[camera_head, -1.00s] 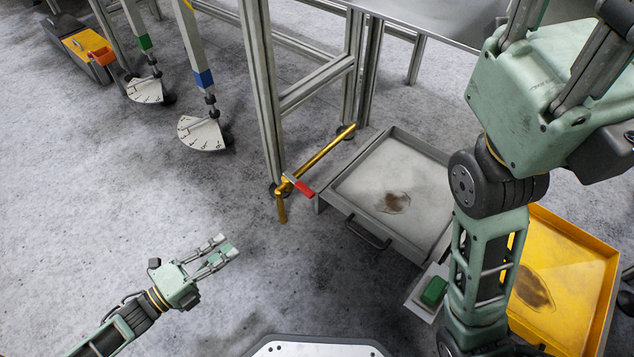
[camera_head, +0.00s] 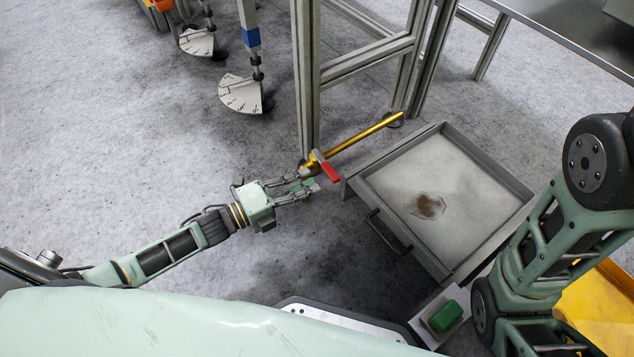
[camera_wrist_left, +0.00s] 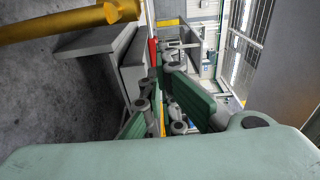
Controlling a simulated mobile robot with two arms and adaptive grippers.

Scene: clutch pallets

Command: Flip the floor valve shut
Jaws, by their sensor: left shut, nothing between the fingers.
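The floor valve has a red lever handle (camera_head: 327,168) on a yellow pipe (camera_head: 362,138) that runs low beside a metal frame leg. My left gripper (camera_head: 312,183) is shut with nothing between its fingers. Its fingertips are just below and left of the red handle in the head view and hide the lower part of the pipe; I cannot tell whether they touch the valve. In the left wrist view, the yellow pipe (camera_wrist_left: 60,22) crosses the upper left and a sliver of the red handle (camera_wrist_left: 153,52) shows behind the fingers. My right gripper is out of view.
A grey tray (camera_head: 448,260) with a dark stain lies right of the valve. A green block (camera_head: 445,315) sits near its front corner. A yellow tray (camera_head: 605,305) is at the lower right. Frame legs (camera_head: 306,85) stand behind.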

